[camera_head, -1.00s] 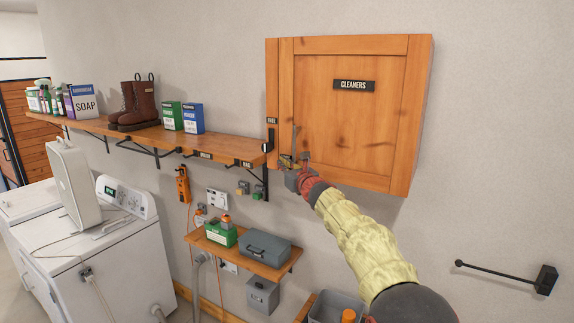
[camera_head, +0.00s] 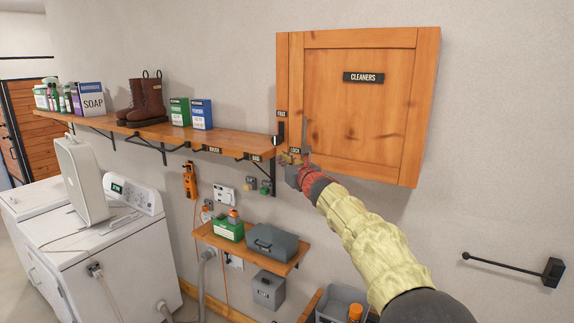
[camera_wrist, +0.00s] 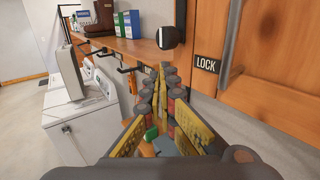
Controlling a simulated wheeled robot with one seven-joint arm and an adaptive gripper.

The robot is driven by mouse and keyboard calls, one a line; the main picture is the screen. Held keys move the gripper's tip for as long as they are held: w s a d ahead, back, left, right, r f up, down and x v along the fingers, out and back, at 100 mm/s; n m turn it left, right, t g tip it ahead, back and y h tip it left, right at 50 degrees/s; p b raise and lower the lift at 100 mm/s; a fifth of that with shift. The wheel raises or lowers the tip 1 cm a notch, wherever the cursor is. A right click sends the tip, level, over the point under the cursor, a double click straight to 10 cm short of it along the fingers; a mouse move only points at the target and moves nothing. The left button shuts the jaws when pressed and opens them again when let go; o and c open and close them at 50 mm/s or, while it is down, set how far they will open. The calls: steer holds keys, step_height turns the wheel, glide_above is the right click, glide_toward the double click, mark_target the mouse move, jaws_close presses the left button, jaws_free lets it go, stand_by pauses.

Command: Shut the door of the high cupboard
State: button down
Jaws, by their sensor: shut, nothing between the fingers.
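The high cupboard (camera_head: 283,80) is a wooden box on the wall. Its panelled door (camera_head: 360,115) bears a CLEANERS label and looks flat to the front; I cannot tell whether it is fully shut. A grey upright bar handle (camera_head: 305,133) is at the door's lower left, and it also shows in the wrist view (camera_wrist: 231,45). A LOCK label (camera_wrist: 207,64) is beside it. A black latch (camera_head: 279,133) is at the cupboard's left edge. My gripper (camera_head: 290,163) is shut and empty, just below the handle and lower left corner; in the wrist view its fingertips (camera_wrist: 163,72) meet left of the LOCK label.
A wooden shelf (camera_head: 225,145) with boots (camera_head: 146,100), soap and boxes runs left of the cupboard. A small lower shelf (camera_head: 290,266) holds a grey toolbox (camera_head: 271,243). White machines (camera_head: 100,262) stand at left. A black wall rod (camera_head: 505,265) juts at lower right.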

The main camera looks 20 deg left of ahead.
steer(key=s+a+b, duration=0.1)
steer(key=s+b, duration=0.3)
steer(key=s, duration=0.3)
steer(key=shift+s+a+f, duration=0.3)
steer(key=shift+s+a, duration=0.05)
